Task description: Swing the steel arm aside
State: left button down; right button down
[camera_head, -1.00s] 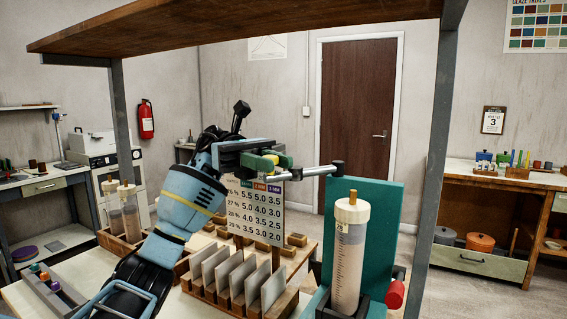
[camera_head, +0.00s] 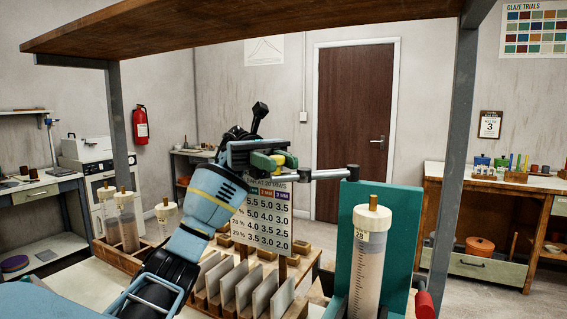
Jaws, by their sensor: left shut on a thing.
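The steel arm (camera_head: 329,174) is a thin grey rod. It runs roughly level from a dark pivot at the top left of the teal upright panel (camera_head: 400,220) toward the left. My left gripper (camera_head: 272,161) reaches in from the lower left and is shut on the free end of the steel arm. Green and yellow parts show at its jaws, and the exact contact is hidden. A clear cylinder (camera_head: 367,265) with a cream cap stands upright in front of the panel, below and right of the arm. My right gripper is not in view.
A number chart (camera_head: 262,222) stands just below and behind my left gripper. A wooden rack (camera_head: 228,306) of pale tiles is below it. Several capped cylinders (camera_head: 127,222) stand at the left. A shelf board (camera_head: 250,22) and its grey post (camera_head: 456,160) frame the space.

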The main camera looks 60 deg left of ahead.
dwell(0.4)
pick_arm(q)
jog(key=c, duration=1.2)
grip_release()
jog(key=shift+a, duration=0.15)
jog(key=shift+r+p, duration=0.3)
jog(key=shift+r, duration=1.55)
jog(key=s+d+r+b, duration=0.1)
jog(key=s+d+b, duration=0.3)
jog(key=s+d, duration=0.5)
jog(key=shift+s+d+r, duration=0.15)
jog(key=shift+s+d, duration=0.25)
jog(key=shift+d, duration=1.45)
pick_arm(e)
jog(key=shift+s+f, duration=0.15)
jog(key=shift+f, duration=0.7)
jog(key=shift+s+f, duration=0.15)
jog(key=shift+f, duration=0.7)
